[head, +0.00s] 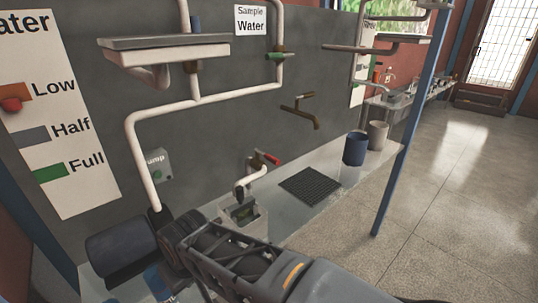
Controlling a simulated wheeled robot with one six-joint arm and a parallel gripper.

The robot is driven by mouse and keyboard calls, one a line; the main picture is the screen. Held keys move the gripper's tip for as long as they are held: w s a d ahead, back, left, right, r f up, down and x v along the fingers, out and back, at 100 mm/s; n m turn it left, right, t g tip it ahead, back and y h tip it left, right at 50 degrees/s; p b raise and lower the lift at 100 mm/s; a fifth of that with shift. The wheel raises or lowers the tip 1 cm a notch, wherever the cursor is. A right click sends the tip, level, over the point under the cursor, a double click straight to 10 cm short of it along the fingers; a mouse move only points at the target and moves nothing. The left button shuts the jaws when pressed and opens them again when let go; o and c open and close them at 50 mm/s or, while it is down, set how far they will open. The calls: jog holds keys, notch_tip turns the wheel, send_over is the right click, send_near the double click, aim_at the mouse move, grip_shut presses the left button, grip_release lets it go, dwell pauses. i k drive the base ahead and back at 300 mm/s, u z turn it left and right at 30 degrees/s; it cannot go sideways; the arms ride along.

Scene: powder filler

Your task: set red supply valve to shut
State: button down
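The lever sticks out to the right and slightly down from a dark valve body, above a short curved white pipe (249,178). I cannot tell from the lever alone whether the valve is open or shut. My arm (282,276) crosses the bottom of the view, below and in front of the valve, apart from the lever. My gripper's fingers cannot be made out in this view.
A green-handled valve (277,56) is on the upper white pipe. A dark tap (300,111) juts from the panel. Open floor lies beyond the post.

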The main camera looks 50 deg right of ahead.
aim_at(275, 160)
jog(key=z, duration=1.5)
